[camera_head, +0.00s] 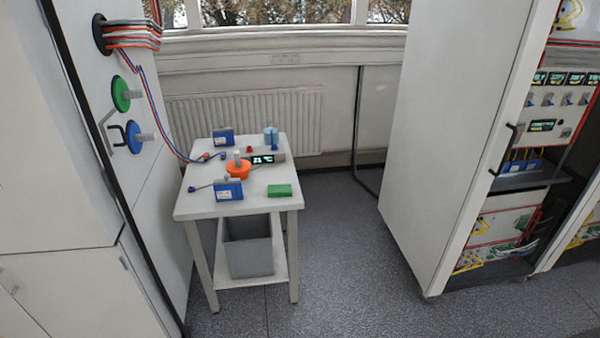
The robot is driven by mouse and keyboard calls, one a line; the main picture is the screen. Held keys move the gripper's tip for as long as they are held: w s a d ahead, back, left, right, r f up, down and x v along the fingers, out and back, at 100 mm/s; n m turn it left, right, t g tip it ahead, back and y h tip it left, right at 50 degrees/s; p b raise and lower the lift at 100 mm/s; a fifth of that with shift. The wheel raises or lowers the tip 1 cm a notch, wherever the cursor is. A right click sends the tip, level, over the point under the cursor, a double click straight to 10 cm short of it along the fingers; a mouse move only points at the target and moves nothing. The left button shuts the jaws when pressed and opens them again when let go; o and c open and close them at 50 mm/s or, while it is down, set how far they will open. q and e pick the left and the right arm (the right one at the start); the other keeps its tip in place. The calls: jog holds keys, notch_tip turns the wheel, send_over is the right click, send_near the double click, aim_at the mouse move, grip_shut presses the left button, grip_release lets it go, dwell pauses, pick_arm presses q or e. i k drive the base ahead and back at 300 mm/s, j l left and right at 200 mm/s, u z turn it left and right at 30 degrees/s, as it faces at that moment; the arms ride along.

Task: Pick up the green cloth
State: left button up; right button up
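The green cloth (280,190) looks like a small flat green block. It lies on the white table (203,207) near the front right corner of the top. Nothing covers it. Neither of my grippers shows in the head view, so their distance from the cloth cannot be seen.
Beside the cloth are blue boxes (228,190), an orange round object (238,170) and a small display device (268,158). A grey bin (249,255) stands on the lower shelf. White cabinets flank the table; the floor (345,260) at right is clear.

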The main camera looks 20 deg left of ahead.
aim_at(280, 190)
jog(key=i+u, duration=0.25)
jog(key=i, duration=0.2)
jog(key=i+l+u, duration=0.25)
jog(key=i, duration=0.15)
jog(key=i+l+u, duration=0.3)
jog(key=i, duration=0.15)
jog(key=i+l+u, duration=0.15)
jog(key=u, duration=0.25)
jog(key=i+l+u, duration=0.2)
jog(key=u, duration=0.15)
jog(key=i+l+u, duration=0.2)
jog(key=u, duration=0.2)
jog(key=i+l+u, duration=0.15)
jog(key=l+u, duration=0.2)
jog(key=l, duration=0.2)
jog(key=i+l+u, duration=0.1)
jog(key=l+u, duration=0.2)
jog(key=l, duration=0.25)
jog(key=l+u, duration=0.15)
jog(key=l, duration=0.9)
